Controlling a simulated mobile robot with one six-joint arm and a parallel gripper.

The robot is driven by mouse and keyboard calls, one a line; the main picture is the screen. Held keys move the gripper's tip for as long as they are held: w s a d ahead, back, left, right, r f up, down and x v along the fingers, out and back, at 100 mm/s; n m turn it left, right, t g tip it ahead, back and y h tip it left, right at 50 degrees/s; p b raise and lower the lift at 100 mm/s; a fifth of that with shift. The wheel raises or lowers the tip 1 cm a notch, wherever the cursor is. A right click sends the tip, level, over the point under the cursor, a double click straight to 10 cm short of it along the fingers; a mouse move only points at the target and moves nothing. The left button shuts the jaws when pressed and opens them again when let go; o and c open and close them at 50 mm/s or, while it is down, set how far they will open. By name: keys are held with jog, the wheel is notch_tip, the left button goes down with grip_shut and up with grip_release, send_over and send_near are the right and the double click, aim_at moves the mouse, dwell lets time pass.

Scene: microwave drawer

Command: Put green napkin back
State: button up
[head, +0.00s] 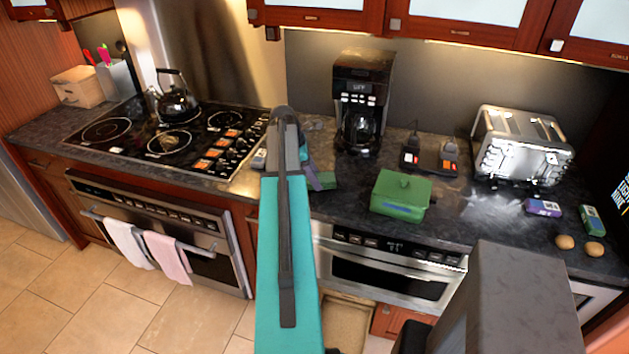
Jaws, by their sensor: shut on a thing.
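My arm rises through the middle of the head view and hides most of my gripper (312,176), which is low over the counter left of the coffee maker. A small flat green piece, which looks like the green napkin (324,181), shows at the right side of the gripper. The gripper is shut on it, though the fingertips and the grip itself are mostly hidden. Below the built-in microwave drawer (390,275), an open wooden drawer (347,312) shows a beige inside, partly hidden by my arm.
A green lidded box (400,194) stands just right of the gripper. The coffee maker (361,100) is behind, with a toaster (520,145) further right. A stove (165,140) with a kettle (177,100) is at left. Towels (168,256) hang from the oven handle.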

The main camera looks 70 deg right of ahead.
jog(key=shift+f+p, duration=0.5)
jog(key=shift+f, duration=0.7)
jog(key=shift+f, duration=0.1)
jog(key=o, duration=0.9)
jog(key=shift+o, duration=0.2)
jog(key=shift+r, duration=0.2)
jog(key=shift+b+v, duration=2.2)
jog(key=shift+v, duration=3.7)
